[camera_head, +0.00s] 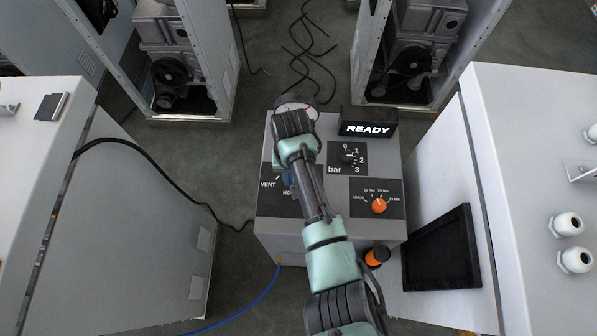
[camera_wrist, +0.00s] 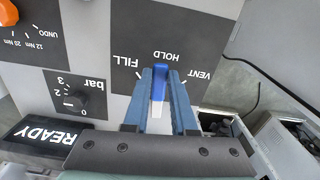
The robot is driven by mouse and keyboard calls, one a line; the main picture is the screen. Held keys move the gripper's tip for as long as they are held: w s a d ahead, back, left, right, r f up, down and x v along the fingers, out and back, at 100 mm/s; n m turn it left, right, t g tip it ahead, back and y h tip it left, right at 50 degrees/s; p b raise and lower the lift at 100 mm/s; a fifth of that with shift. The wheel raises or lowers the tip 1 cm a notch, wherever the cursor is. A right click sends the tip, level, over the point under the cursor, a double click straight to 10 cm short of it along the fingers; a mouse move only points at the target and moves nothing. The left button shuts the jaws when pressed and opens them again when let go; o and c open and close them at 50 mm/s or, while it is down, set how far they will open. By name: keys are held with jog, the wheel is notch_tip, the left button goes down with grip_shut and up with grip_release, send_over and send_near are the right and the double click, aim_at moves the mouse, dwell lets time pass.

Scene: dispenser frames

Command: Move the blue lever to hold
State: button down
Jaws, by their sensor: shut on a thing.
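The blue lever (camera_wrist: 158,85) shows in the wrist view between the two blue-grey fingers of my gripper (camera_wrist: 161,76), which is shut on it. The lever's blue end points at the HOLD mark on the black label plate (camera_wrist: 122,28), between FILL on the left and VENT on the right. Its pivot is hidden or unclear. In the head view my arm covers most of this plate; VENT and part of HOLD show on the left of the grey dispenser box (camera_head: 330,232). Bits of my gripper (camera_head: 289,181) show there beside the arm, and the lever cannot be made out.
A READY display (camera_head: 368,123), a bar dial (camera_head: 347,158) and an orange torque knob (camera_head: 379,206) are on the box. White cabinets stand on both sides. A black screen (camera_head: 441,250) is at right. Cables lie on the floor.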

jog(key=shift+a+m, duration=0.3)
jog(key=shift+m, duration=0.1)
jog(key=c, duration=0.7)
grip_release()
jog(key=shift+r, duration=0.1)
notch_tip(320, 180, up, 13)
jog(key=shift+f+b, duration=0.1)
jog(key=shift+b, duration=0.3)
